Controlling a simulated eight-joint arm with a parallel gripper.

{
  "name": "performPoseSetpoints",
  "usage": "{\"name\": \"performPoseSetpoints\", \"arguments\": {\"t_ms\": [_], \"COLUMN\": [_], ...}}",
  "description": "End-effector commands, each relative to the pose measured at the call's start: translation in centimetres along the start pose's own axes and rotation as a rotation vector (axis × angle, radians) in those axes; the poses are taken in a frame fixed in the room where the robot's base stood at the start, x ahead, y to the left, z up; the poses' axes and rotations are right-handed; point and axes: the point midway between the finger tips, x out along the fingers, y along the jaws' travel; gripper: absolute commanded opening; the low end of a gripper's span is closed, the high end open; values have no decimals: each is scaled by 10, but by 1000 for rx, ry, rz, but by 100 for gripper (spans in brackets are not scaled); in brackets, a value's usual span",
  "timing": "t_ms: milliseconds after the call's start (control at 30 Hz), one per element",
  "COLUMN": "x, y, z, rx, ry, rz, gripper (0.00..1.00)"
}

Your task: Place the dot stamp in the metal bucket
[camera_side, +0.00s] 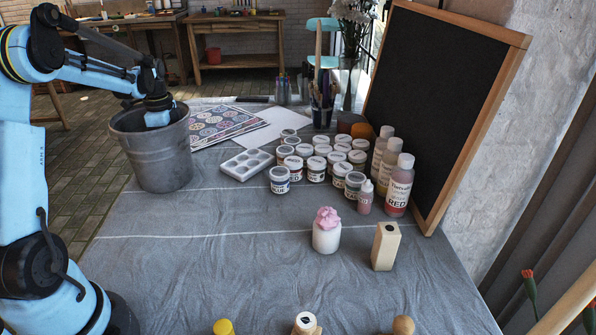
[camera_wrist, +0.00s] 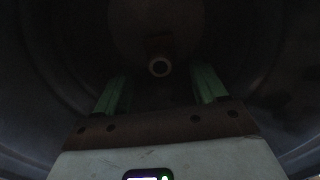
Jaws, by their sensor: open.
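The grey metal bucket (camera_side: 160,160) stands at the table's left side. My gripper (camera_side: 157,117) reaches down through its mouth, and its fingers are hidden by the wall in the side view. In the wrist view my gripper (camera_wrist: 158,82) is open, its two greenish fingers wide apart inside the dark bucket (camera_wrist: 55,75). A small pale ring-shaped end, seemingly the dot stamp (camera_wrist: 160,67), shows just beyond and between the fingertips. Nothing is visibly held. The dark makes it hard to tell how the stamp rests.
Several paint jars (camera_side: 316,169), a white palette (camera_side: 246,164) and patterned sheets (camera_side: 215,124) are right of the bucket. A white jar with a pink sponge (camera_side: 327,232) and a wooden block (camera_side: 386,246) stand nearer. The cloth's front left is clear.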

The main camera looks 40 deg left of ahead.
Motion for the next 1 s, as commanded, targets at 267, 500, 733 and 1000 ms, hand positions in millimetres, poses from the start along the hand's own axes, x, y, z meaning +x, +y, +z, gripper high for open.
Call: {"name": "performPoseSetpoints", "arguments": {"t_ms": [267,500,733,1000], "x": [-45,-59,-59,-84], "y": [0,0,0,0], "z": [0,0,0,-3], "rx": [0,0,0,87], "ry": [0,0,0,-39], "rz": [0,0,0,-5], "gripper": [71,71,71,71]}}
